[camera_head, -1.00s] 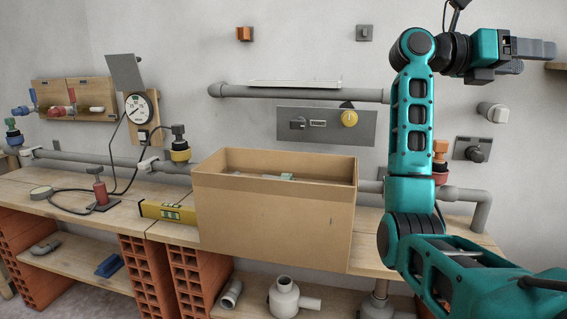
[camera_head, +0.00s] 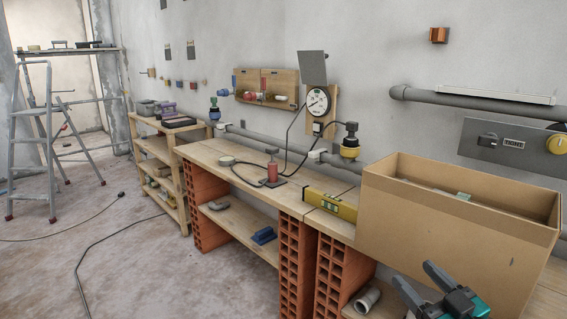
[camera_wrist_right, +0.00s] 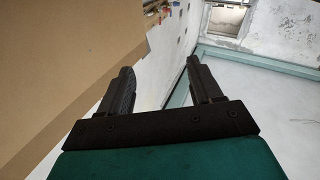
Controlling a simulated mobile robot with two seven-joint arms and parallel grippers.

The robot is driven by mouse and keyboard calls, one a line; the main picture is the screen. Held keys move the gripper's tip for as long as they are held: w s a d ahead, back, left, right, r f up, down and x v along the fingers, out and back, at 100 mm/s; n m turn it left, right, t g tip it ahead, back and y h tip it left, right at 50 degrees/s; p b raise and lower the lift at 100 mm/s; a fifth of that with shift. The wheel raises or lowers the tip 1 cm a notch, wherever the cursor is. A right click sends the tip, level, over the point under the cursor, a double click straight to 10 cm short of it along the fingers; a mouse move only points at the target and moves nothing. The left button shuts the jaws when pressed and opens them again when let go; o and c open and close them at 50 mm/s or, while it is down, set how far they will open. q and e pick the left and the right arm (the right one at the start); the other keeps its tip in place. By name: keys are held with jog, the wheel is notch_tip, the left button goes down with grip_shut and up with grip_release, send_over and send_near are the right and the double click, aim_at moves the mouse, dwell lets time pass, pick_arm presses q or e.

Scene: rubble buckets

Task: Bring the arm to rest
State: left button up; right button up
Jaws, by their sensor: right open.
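My right gripper (camera_head: 428,290) shows at the bottom right of the head view, in front of and below the cardboard box (camera_head: 452,225). Its two dark fingers are apart with nothing between them. The right wrist view shows the same open fingers (camera_wrist_right: 157,85), with the side of the box (camera_wrist_right: 75,50) to their left. Most of my right arm is out of the head view. My left gripper is not in view.
A shelf (camera_head: 157,150) and a stepladder (camera_head: 45,140) stand at the left. The floor (camera_head: 130,265) at left front is mostly clear, with cables across it.

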jog(key=s+a+f+n+g+h, duration=0.3)
jog(key=s+f+g, duration=0.6)
jog(key=s+f, duration=1)
jog(key=w+a+m+t, duration=0.1)
jog(key=w+a+m, duration=0.3)
jog(key=a, duration=0.6)
pick_arm(q)
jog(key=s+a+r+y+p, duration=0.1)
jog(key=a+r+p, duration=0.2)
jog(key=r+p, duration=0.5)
jog(key=p, duration=0.4)
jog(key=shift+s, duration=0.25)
pick_arm(e)
jog(key=s+d+r+m, duration=0.1)
jog(key=s+d+r, duration=0.1)
jog(key=r, duration=0.5)
jog(key=shift+s+d+r, duration=0.15)
jog(key=shift+s+d, duration=0.1)
jog(key=shift+d, duration=0.35)
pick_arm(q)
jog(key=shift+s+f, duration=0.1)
pick_arm(e)
jog(key=shift+c, duration=0.2)
